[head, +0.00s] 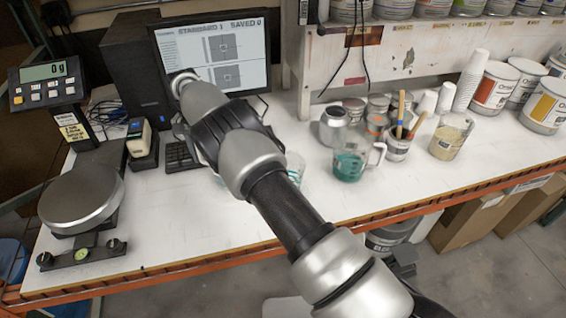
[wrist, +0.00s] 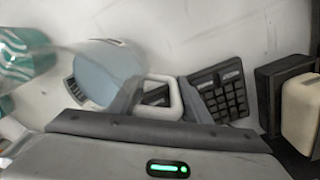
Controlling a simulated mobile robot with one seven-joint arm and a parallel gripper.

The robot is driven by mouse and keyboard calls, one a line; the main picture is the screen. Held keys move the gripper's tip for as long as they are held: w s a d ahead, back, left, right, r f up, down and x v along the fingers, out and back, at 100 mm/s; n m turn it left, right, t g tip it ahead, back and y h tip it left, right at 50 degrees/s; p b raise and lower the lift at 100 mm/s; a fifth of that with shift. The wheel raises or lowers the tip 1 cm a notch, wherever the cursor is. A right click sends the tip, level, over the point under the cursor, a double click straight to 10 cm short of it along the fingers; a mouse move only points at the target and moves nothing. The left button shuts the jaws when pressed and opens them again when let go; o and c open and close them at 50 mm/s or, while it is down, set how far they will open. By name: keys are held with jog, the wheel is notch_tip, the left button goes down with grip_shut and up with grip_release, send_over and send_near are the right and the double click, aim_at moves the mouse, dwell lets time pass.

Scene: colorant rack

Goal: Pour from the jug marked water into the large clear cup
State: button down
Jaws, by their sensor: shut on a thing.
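My gripper (wrist: 160,100) is shut on the pale handle of a jug in the wrist view. The jug (wrist: 105,68) has a light blue-grey body and leans left in that picture; I cannot read a mark on it or tell its true tilt. At the left edge is a clear vessel with teal and white bands (wrist: 25,58), apart from or overlapping the jug. In the head view my arm hides the gripper and the held jug. A clear cup with some teal (head: 296,168) shows partly behind my arm; whether it is the banded vessel is unclear.
A clear jug with green liquid (head: 350,160) stands right of my arm, near cans and a brush pot (head: 398,147). A keyboard (wrist: 222,95) lies beyond the handle. A scale (head: 82,200) stands at left. The front right of the bench is clear.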

jog(key=shift+a, duration=0.1)
dwell(0.3)
jog(key=shift+s+d+r+t+y, duration=0.1)
jog(key=shift+d+r+t+y, duration=0.1)
jog(key=shift+r+y, duration=0.35)
jog(key=shift+s+d+r+t+y, duration=0.1)
jog(key=shift+r+t+y, duration=0.2)
jog(key=shift+r, duration=0.35)
jog(key=shift+s+d+r+t+y, duration=0.15)
jog(key=shift+d+r+y, duration=0.1)
jog(key=shift+r+y, duration=0.35)
jog(key=shift+d+r+t+y, duration=0.2)
jog(key=shift+r+y, duration=0.25)
jog(key=shift+r, duration=0.25)
jog(key=s+d+r+t+y, duration=0.1)
jog(key=d+r+y, duration=0.2)
jog(key=r, duration=0.3)
jog(key=shift+s+y, duration=0.15)
jog(key=shift+y, duration=0.35)
jog(key=shift+t, duration=0.25)
jog(key=shift+d+r+y+b, duration=0.3)
jog(key=shift+r+y+b, duration=0.1)
jog(key=shift+r+b, duration=0.25)
jog(key=shift+s+d+r+t+y+b, duration=0.2)
jog(key=shift+r+y+b, duration=0.3)
jog(key=shift+b, duration=0.65)
jog(key=shift+s+d+r+t+y+b, duration=0.1)
jog(key=shift+d+r+t+y+b, duration=0.15)
jog(key=shift+r+b, duration=0.7)
dwell(1.0)
